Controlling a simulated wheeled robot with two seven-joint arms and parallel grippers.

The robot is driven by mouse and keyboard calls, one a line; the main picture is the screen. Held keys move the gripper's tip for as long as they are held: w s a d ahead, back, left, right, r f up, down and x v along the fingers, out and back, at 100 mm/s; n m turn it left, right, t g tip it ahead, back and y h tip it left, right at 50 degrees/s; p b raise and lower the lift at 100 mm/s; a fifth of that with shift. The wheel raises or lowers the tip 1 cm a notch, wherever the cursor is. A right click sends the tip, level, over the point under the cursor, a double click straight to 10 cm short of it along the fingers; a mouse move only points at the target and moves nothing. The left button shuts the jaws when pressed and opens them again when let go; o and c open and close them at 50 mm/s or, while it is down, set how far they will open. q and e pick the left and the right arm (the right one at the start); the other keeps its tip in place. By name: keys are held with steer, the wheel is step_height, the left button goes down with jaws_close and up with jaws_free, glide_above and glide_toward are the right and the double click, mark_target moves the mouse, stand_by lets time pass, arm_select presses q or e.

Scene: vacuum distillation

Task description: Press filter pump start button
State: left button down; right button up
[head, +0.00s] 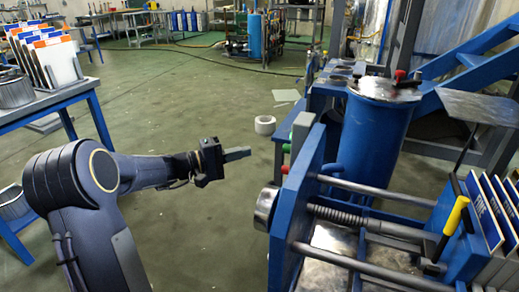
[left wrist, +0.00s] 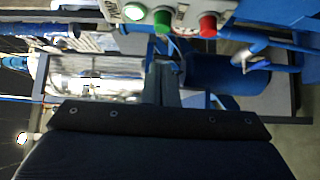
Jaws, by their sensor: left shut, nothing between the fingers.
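My left gripper (head: 238,154) is shut and empty, reaching in from the left over the open floor. Its fingertips point right, toward the blue filter press frame (head: 300,200), with a gap between. On the frame's near side a green button (head: 286,148) and a red button (head: 284,169) show small. The left wrist view shows the green button (left wrist: 162,19) and the red button (left wrist: 208,25) side by side, with a pale round lamp or button (left wrist: 133,11) beside them. There the shut fingers (left wrist: 164,75) lie below the green button, apart from it. The panel's lettering is unreadable.
The press has metal rods (head: 360,187) and a yellow-handled lever (head: 456,215). A blue tank (head: 376,125) stands behind it. A table with filter plates (head: 62,62) is at the left.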

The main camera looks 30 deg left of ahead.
arm_select(q)
steer(key=v, duration=0.3)
steer(key=shift+s+a+f, duration=0.1)
steer(key=shift+s+a, duration=0.05)
steer(key=shift+a, duration=0.25)
